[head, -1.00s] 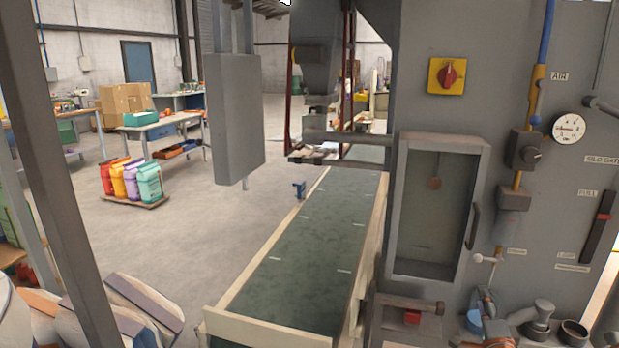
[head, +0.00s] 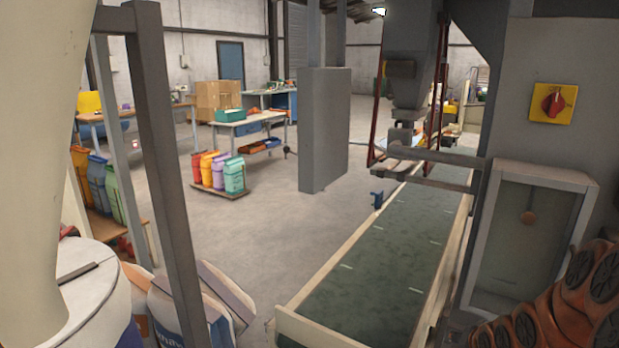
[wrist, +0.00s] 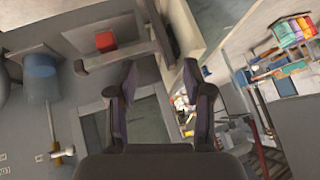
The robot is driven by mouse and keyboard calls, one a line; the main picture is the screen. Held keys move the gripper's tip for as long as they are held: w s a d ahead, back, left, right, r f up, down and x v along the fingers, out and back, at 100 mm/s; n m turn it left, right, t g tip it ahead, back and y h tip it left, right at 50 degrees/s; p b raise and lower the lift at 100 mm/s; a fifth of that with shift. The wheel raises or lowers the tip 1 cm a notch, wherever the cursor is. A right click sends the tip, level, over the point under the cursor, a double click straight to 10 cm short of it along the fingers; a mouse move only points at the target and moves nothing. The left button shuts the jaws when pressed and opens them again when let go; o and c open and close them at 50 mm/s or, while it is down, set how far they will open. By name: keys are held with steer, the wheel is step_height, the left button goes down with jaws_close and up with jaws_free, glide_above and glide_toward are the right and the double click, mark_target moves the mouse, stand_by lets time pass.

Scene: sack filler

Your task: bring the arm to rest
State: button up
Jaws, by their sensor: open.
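My gripper (wrist: 162,95) shows in the wrist view with its two dark fingers apart and nothing between them. In the head view, part of my orange-brown arm (head: 570,305) fills the lower right corner, and the gripper itself is out of that view. In the wrist view, the grey machine panel with a red block (wrist: 105,41) and a blue cup (wrist: 41,75) lies beyond the fingers on the left. The fingers appear apart from these things.
A conveyor (head: 375,265) runs away from me beside the grey cabinet door (head: 530,235). A grey post (head: 168,150) and a white drum (head: 95,290) stand at left. Colourful sacks (head: 218,172) sit on a pallet. Open floor (head: 270,230) lies between.

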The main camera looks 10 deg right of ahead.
steer(key=s+a+r+n+g+p, duration=0.1)
steer(key=s+a+r+n+g, duration=0.2)
steer(key=s+a, duration=0.6)
steer(key=s+a+r+n+g+y+p, duration=0.1)
steer(key=s+a+r+n+g+p, duration=0.1)
steer(key=s+a+r, duration=0.5)
steer(key=s+a+r+n+g+y+p, duration=0.1)
steer(key=s+a+r+n+g, duration=0.2)
steer(key=s+a, duration=0.7)
step_height(320, 180, up, 2)
steer(key=shift+s+a+r+n+g+p, duration=0.15)
steer(key=shift+s+a+n+g+p, duration=0.25)
steer(key=shift+g, duration=0.3)
steer(key=shift+d, duration=0.1)
steer(key=shift+c, duration=0.9)
steer(key=shift+d, duration=0.15)
